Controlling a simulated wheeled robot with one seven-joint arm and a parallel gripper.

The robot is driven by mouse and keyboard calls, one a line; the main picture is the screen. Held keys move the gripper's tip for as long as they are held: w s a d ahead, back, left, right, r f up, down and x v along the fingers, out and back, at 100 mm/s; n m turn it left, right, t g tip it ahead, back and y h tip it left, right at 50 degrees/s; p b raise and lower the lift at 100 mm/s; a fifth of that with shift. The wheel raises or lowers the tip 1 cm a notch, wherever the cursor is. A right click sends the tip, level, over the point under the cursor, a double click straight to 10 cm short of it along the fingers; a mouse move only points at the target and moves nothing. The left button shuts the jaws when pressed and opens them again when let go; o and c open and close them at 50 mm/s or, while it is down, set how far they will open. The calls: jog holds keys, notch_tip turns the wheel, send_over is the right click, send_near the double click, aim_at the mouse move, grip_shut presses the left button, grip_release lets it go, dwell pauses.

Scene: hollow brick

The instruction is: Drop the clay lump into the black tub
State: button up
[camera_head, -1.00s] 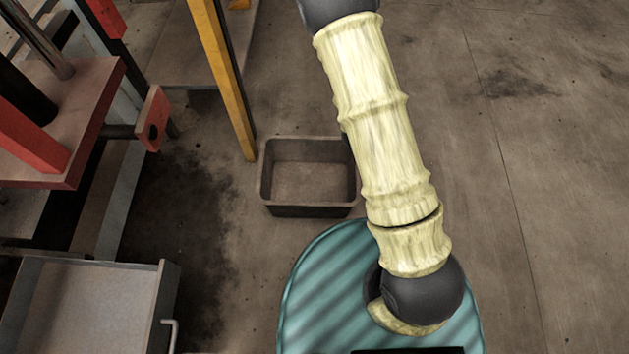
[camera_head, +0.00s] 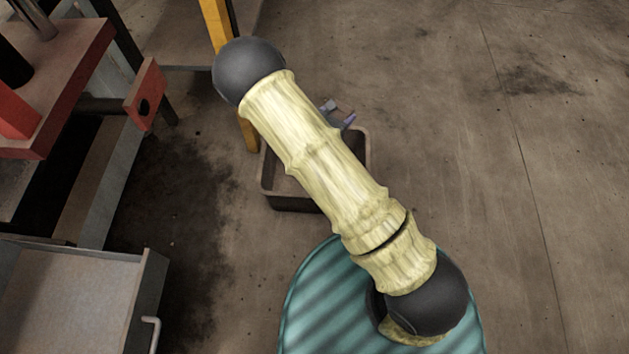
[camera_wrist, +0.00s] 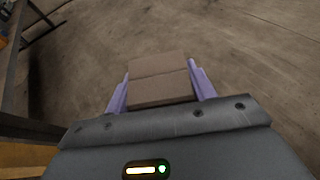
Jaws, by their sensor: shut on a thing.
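My gripper (camera_wrist: 159,72) is shut on the clay lump (camera_wrist: 160,88), a brown-grey block between its two pale purple fingers in the wrist view. In the head view, only a small part of my gripper (camera_head: 345,119) shows past my arm, over the far right part of the black tub (camera_head: 293,203) in the picture. Its height above the tub cannot be told. The tub is a dark, open, rectangular container on the floor, and my arm covers much of it. The lump cannot be made out in the head view. The tub cannot be made out in the wrist view.
A yellow post (camera_head: 217,25) stands just behind the tub at left. A red and grey machine (camera_head: 70,70) fills the upper left. A grey open drawer or tray (camera_head: 70,300) with a handle is at lower left. The concrete floor (camera_head: 540,180) at right is clear.

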jog(key=s+a+f+m+h+b, duration=0.1)
jog(key=s+a+f+b, duration=0.1)
jog(key=a+f, duration=0.2)
notch_tip(320, 180, down, 2)
jog(key=shift+a+f+g, duration=0.1)
jog(key=shift+a+g, duration=0.2)
jog(key=shift+a, duration=0.1)
jog(key=shift+s, duration=0.2)
notch_tip(320, 180, down, 6)
jog(key=b, duration=0.5)
jog(key=shift+w, duration=0.1)
jog(key=o, duration=1.1)
